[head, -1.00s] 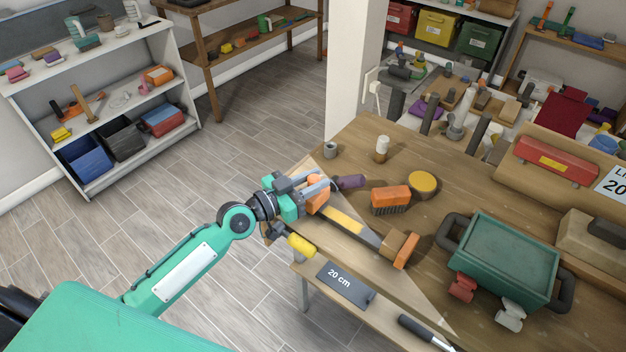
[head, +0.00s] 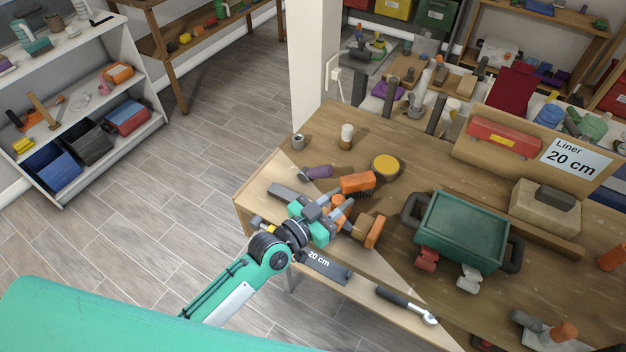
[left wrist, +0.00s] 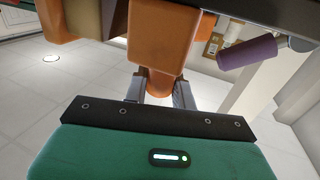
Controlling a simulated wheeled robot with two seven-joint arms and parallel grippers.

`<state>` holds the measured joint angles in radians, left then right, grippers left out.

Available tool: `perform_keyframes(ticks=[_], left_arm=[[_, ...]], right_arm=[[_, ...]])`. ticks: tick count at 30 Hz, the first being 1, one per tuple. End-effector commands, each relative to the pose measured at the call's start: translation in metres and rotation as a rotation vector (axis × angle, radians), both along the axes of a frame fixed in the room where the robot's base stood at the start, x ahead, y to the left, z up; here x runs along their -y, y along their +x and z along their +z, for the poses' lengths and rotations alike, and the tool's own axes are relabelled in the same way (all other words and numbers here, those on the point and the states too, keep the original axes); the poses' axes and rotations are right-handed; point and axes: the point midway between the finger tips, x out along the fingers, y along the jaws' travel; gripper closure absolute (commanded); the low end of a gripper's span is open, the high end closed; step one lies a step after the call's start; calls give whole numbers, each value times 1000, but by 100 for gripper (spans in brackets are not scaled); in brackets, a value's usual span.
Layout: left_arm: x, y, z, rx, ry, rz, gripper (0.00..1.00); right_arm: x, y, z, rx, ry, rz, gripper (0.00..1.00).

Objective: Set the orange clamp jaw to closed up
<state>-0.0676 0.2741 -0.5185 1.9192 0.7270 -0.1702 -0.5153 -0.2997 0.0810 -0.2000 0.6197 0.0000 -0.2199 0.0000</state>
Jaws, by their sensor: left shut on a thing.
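The bar clamp lies on the wooden workbench near its front left edge. Its orange sliding jaw (head: 338,200) is between the fingers of my left gripper (head: 335,208), which is shut on it. The jaw's narrow end also shows between the fingers in the left wrist view (left wrist: 160,45). The clamp's fixed end, a brown block with an orange pad (head: 375,232), is a short way right of the sliding jaw. The dark bar (head: 284,191) sticks out to the left behind the gripper. The gap between the jaws is partly hidden by my gripper. My right gripper is not in view.
An orange brush (head: 357,182), a purple cylinder (head: 318,172) and a yellow-topped disc (head: 385,165) lie just behind the clamp. A green tray with dark handles (head: 462,230) stands to the right. A 20 cm label plate (head: 325,266) and a wrench (head: 405,305) lie in front.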

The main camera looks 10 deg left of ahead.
Motion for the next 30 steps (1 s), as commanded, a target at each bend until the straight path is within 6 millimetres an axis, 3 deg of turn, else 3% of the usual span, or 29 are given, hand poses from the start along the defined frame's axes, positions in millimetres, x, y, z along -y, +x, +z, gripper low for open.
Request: perform_keyframes(ticks=[6, 19, 20, 22, 23, 30], left_arm=[[25, -9, 1, -1, -1, 0, 100], [30, -11, -1, -1, -2, -2, 100], [30, -11, -1, -1, -2, -3, 70], [30, -11, -1, -2, -1, -3, 56], [30, -11, -1, -2, -1, -2, 52], [29, -11, -1, 0, 0, 0, 52]], right_arm=[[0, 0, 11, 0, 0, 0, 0], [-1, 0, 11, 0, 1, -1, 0], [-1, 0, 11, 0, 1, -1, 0], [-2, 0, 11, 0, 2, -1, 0], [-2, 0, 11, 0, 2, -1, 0], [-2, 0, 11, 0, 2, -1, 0]])
